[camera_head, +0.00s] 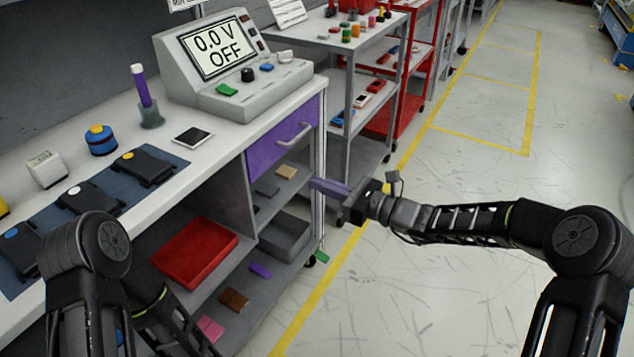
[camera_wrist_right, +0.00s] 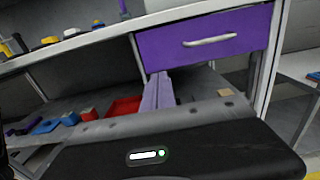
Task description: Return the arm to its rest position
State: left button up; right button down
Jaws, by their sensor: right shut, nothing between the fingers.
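My right gripper (camera_head: 330,188) reaches in from the right in the head view. Its purple fingers are shut with nothing between them, in front of the bench just below the purple drawer (camera_head: 283,133). In the right wrist view the shut fingers (camera_wrist_right: 158,92) point at the open shelf space under the drawer (camera_wrist_right: 205,40), which is closed. The fingers appear apart from the drawer handle (camera_wrist_right: 210,40). My left arm is at the lower left of the head view, and its gripper is not visible.
The bench top (camera_head: 215,135) holds a power unit reading 0.0 V OFF (camera_head: 215,55) and dark modules on a blue mat. A red tray (camera_head: 195,253) and a grey bin (camera_head: 284,236) sit on the lower shelves. A grey cart (camera_head: 345,100) stands behind. The floor at right is open.

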jog(key=s+d+f+n+g+h, duration=0.1)
jog(key=s+f+n+g+h, duration=0.3)
jog(key=f, duration=0.6)
jog(key=s+f+n+g+h, duration=0.1)
jog(key=s+f+n+h, duration=0.15)
jog(key=s+f, duration=0.6)
jog(key=s+d+f+n+g+h, duration=0.1)
jog(key=s+d+f+n+h, duration=0.15)
jog(key=s+f+n, duration=0.45)
jog(key=s+d+f+n+g+h, duration=0.2)
jog(key=s+d+f+n, duration=0.15)
jog(key=s+f, duration=0.45)
jog(key=s+a+f+n, duration=0.2)
jog(key=s+n, duration=0.4)
jog(key=s, duration=0.4)
notch_tip(320, 180, up, 15)
jog(key=p, duration=1.5)
jog(key=shift+a+g, duration=0.35)
jog(key=shift+g, duration=0.05)
